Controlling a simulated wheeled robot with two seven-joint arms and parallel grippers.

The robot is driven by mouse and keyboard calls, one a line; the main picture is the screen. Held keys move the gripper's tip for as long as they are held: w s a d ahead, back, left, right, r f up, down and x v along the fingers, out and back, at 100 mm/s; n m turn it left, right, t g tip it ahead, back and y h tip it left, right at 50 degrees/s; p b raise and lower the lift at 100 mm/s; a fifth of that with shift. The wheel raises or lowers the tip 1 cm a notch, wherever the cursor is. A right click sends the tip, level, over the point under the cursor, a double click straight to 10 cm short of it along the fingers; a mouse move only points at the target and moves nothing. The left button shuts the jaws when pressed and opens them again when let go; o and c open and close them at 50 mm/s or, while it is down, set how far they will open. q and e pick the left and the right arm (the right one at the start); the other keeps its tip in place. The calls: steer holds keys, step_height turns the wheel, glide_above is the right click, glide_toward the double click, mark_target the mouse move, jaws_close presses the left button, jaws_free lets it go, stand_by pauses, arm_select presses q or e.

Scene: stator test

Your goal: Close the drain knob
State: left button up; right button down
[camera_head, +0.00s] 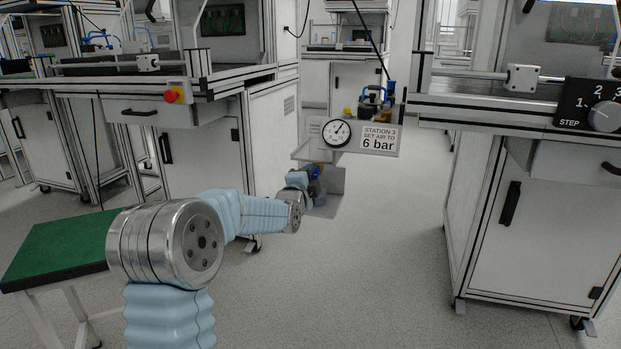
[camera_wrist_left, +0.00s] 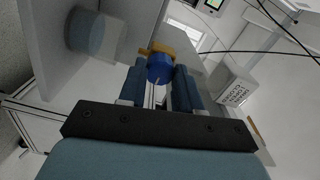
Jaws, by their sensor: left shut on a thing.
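The blue drain knob (camera_wrist_left: 159,67) shows in the left wrist view, with a brass-coloured fitting (camera_wrist_left: 158,48) behind it and a thin pale mark on its face. My left gripper (camera_wrist_left: 160,80) has its two dark fingers on either side of the knob and is shut on it. In the head view my left arm reaches forward to the gripper (camera_head: 312,186), which is small and partly hidden by its own wrist, below the gauge panel. My right gripper is not in view.
A pressure gauge (camera_head: 337,132) and a "6 bar" sign (camera_head: 378,138) sit above the gripper. A white block with upside-down text (camera_wrist_left: 233,88) and a blurred blue-grey cylinder (camera_wrist_left: 92,35) flank the knob. A green-topped table (camera_head: 60,250) stands left; the floor ahead is clear.

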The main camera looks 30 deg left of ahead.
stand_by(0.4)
arm_select(q)
steer(key=o, duration=1)
steer(key=shift+o, duration=0.2)
steer(key=p+v, duration=0.1)
steer(key=v, duration=1.2)
steer(key=shift+s, duration=0.4)
steer(key=shift+f, duration=0.15)
